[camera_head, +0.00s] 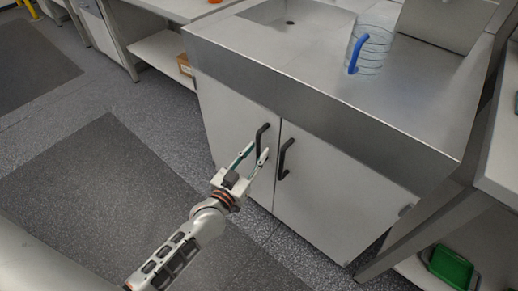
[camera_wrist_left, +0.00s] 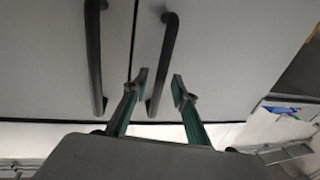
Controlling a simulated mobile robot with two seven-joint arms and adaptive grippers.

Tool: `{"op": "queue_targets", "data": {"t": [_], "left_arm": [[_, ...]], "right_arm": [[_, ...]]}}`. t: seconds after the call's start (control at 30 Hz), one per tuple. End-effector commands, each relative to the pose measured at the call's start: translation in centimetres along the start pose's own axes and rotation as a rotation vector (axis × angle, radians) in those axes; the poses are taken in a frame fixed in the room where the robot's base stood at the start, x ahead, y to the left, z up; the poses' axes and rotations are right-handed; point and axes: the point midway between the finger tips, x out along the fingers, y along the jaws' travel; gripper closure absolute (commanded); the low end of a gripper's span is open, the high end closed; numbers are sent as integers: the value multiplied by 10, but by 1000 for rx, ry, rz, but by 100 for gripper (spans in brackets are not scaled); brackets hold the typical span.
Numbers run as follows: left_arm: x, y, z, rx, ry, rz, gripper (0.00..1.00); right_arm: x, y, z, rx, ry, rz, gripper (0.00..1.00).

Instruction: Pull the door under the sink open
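Under the sink counter are two pale grey doors, both shut: the left door (camera_head: 228,115) and the right door (camera_head: 330,190). Each has a black bar handle near the middle seam: the left handle (camera_head: 262,132) and the right handle (camera_head: 284,158). My left gripper (camera_head: 258,151) is open at the left handle. In the left wrist view, the open fingertips (camera_wrist_left: 159,82) appear on either side of one handle (camera_wrist_left: 168,45), with gaps visible; the other handle (camera_wrist_left: 95,55) is further left. I cannot tell how deep the handle sits between them. My right gripper is not in view.
The steel counter (camera_head: 300,88) overhangs the doors and carries a clear jug with a blue handle (camera_head: 357,55) beside the sink basin (camera_head: 295,15). A green bin (camera_head: 451,267) is low at the right. The floor and dark mat (camera_head: 105,185) before the doors are clear.

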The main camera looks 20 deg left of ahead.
Motion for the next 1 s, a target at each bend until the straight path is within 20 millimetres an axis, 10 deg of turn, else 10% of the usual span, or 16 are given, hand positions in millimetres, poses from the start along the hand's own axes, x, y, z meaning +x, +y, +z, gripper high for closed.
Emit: {"op": "queue_targets", "data": {"t": [0.47,0.57,1.0], "left_arm": [[16,0,0,0,0,0,73],[16,0,0,0,0,0,99],[8,-6,-1,3,0,17,100]], "right_arm": [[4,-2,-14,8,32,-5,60],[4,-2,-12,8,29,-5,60],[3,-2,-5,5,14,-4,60]]}}
